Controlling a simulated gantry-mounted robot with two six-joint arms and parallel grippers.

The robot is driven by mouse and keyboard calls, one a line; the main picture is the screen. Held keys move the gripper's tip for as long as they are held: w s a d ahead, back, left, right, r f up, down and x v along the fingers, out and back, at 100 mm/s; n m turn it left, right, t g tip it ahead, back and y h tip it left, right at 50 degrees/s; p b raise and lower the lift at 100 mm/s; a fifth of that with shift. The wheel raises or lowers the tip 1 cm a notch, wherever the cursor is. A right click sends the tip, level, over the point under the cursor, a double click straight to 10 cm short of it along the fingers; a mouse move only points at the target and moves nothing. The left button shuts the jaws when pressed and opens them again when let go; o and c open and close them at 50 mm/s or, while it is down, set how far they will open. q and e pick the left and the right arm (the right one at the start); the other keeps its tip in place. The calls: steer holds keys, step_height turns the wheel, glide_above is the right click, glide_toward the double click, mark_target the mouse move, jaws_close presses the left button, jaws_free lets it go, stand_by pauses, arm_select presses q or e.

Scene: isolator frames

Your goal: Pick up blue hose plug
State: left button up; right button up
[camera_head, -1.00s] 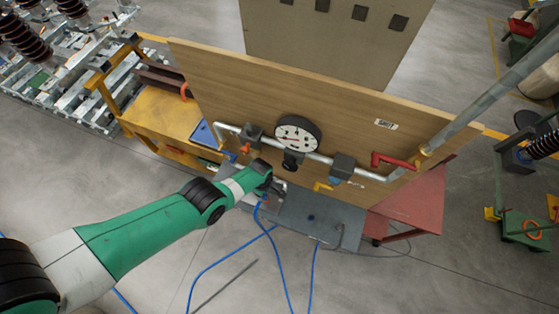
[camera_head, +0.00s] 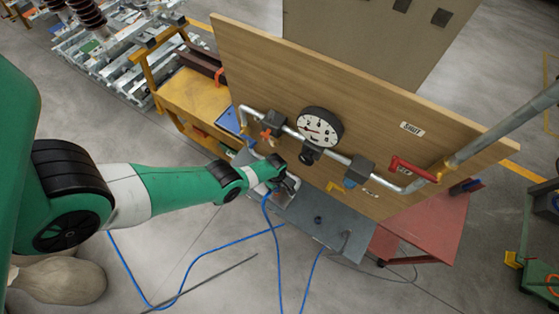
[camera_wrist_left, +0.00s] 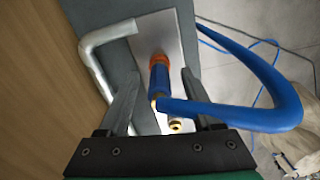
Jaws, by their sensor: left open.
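The blue hose plug (camera_wrist_left: 160,85) shows in the left wrist view as a blue sleeve with an orange-red collar at its far end and brass at its near end. A thick blue hose (camera_wrist_left: 245,115) runs from its near end to the right. My left gripper (camera_wrist_left: 161,78) is open, with one finger on each side of the plug; I cannot tell whether either finger touches it. In the head view my left gripper (camera_head: 288,186) is low in front of the wooden board, above the grey shelf, and hides most of the plug. My right gripper is not in view.
The wooden board (camera_head: 360,105) carries a gauge (camera_head: 319,128), a pipe and a red-handled valve (camera_head: 413,168). A bent metal pipe (camera_wrist_left: 92,62) is close to the left finger. The grey shelf (camera_head: 335,233) is below. Blue hoses lie on the floor.

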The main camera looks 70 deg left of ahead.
arm_select(q)
jaws_close()
steer(key=shift+r, duration=0.15)
stand_by(0.4)
